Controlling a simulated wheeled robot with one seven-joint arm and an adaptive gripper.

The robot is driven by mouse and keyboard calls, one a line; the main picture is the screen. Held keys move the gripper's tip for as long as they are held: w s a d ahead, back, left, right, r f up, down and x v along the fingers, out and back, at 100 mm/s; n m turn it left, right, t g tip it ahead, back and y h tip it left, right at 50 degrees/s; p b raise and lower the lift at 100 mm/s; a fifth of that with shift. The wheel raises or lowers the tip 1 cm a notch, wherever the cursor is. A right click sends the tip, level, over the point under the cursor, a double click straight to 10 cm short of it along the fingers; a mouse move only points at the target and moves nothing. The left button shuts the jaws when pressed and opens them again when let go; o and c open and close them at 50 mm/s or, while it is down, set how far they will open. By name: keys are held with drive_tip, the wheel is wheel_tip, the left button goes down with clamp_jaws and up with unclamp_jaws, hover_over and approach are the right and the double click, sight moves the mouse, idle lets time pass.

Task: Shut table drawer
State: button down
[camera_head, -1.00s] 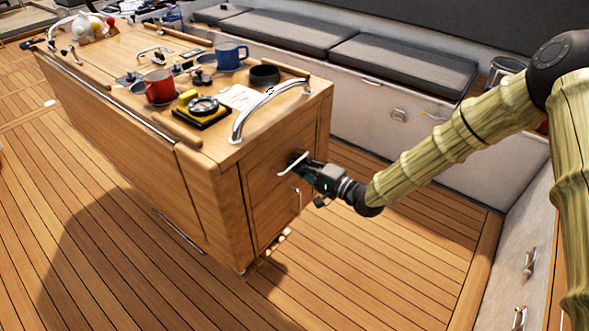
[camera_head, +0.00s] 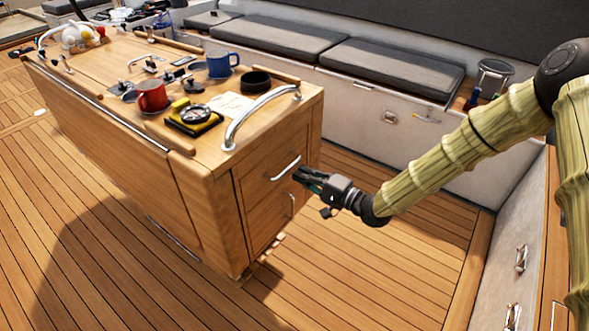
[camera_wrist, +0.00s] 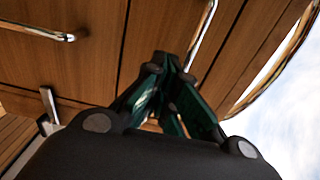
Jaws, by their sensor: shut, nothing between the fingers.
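The table drawer (camera_head: 262,172) is in the upper part of the wooden table's near end. Its front looks flush with the end panel, with no visible gap. Its slanted metal handle (camera_head: 285,168) is clear of my fingers, and a metal handle also shows at the top of the wrist view (camera_wrist: 203,32). My gripper (camera_head: 297,174) is shut and empty, just right of and slightly below the drawer handle. In the wrist view its fingertips (camera_wrist: 166,62) meet in front of the wood. Whether they touch it I cannot tell.
A lower door (camera_head: 270,215) with its own upright handle is below the drawer. On the tabletop (camera_head: 215,160) are a red mug (camera_head: 152,97), a blue mug (camera_head: 222,64), a compass (camera_head: 194,114) and a curved rail (camera_head: 255,115). The deck right of the table is open.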

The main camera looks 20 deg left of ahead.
drive_tip(key=v, duration=0.9)
drive_tip(key=s+d+f+h+p, duration=0.1)
drive_tip(key=s+d+f+h, duration=0.5)
drive_tip(key=f, duration=0.3)
drive_tip(key=s+d+f+h+p, duration=0.25)
drive_tip(key=s+d+f, duration=0.4)
drive_tip(key=f, duration=0.35)
drive_tip(key=s+d+f+n+g+h, duration=0.1)
drive_tip(key=s+d+g+h, duration=0.1)
drive_tip(key=s+d, duration=0.3)
drive_tip(key=s+d+f+n+g+h+p, duration=0.1)
drive_tip(key=s+d+g+h, duration=0.1)
drive_tip(key=s+d, duration=0.4)
drive_tip(key=s+d+f+n+g+h+p, duration=0.1)
drive_tip(key=s+d+h, duration=0.3)
drive_tip(key=s, duration=0.9)
drive_tip(key=d+f+g, duration=0.1)
drive_tip(key=d, duration=0.1)
drive_tip(key=shift+s+d+n, duration=0.15)
drive_tip(key=shift+d+n, duration=0.1)
drive_tip(key=shift+n, duration=0.05)
